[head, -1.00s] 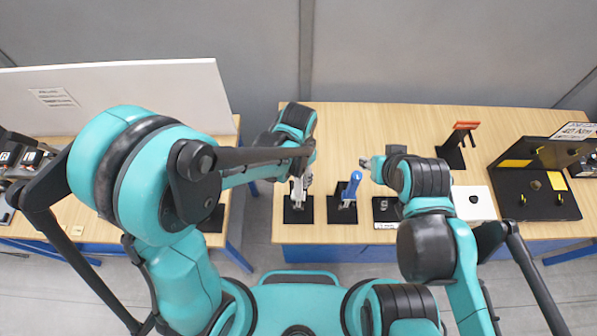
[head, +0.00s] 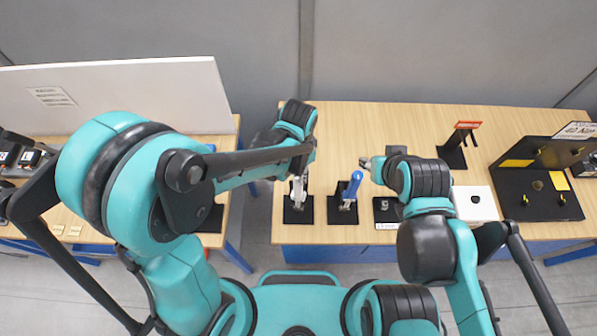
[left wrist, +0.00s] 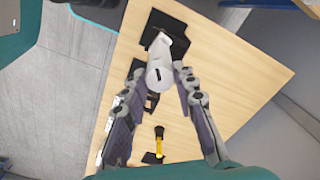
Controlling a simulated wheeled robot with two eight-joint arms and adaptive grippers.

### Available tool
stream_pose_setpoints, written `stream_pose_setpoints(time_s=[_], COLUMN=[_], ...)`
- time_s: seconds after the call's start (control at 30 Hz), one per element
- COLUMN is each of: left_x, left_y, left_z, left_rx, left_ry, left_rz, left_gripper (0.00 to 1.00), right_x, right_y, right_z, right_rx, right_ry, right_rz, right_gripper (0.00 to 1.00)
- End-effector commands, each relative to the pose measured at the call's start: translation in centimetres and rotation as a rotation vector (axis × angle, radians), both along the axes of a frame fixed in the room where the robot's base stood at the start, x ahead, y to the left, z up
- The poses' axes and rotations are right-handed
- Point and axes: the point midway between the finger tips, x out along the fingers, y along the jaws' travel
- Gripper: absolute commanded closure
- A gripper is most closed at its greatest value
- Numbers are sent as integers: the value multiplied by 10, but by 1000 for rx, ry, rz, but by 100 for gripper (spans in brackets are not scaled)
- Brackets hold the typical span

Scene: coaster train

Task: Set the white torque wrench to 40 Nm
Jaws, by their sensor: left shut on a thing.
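The white torque wrench (head: 298,193) stands in a black holder (head: 291,214) near the front edge of the right table. It also shows in the left wrist view (left wrist: 160,72), between my left fingers. My left gripper (head: 300,177) is shut on the wrench's white upper part. Its fingers show on both sides of the wrench in the left wrist view (left wrist: 160,78). The wrench's scale is too small to read. My right gripper (head: 366,163) hangs over the table right of the blue tool; its fingers are too small to judge. A sign (head: 577,130) at the right reads 40 Nm.
A blue-handled tool (head: 352,186) stands in a black holder just right of the white wrench. Farther right are a black block (head: 386,211), a white plate (head: 474,204), a red-topped black stand (head: 453,152) and a black fixture (head: 536,205). The table's back middle is clear.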

Motion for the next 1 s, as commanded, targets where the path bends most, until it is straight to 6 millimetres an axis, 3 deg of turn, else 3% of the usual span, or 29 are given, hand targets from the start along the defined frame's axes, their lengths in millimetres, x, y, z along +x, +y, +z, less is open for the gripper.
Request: stream_pose_setpoints(time_s=[1.0], left_x=[0], left_y=[0], left_z=[0], left_rx=[0], left_ry=[0], left_rz=[-67], left_gripper=[100], right_x=[0], right_y=[0], right_z=[-5], right_rx=[0], right_ry=[0], right_rz=[0], right_gripper=[60])
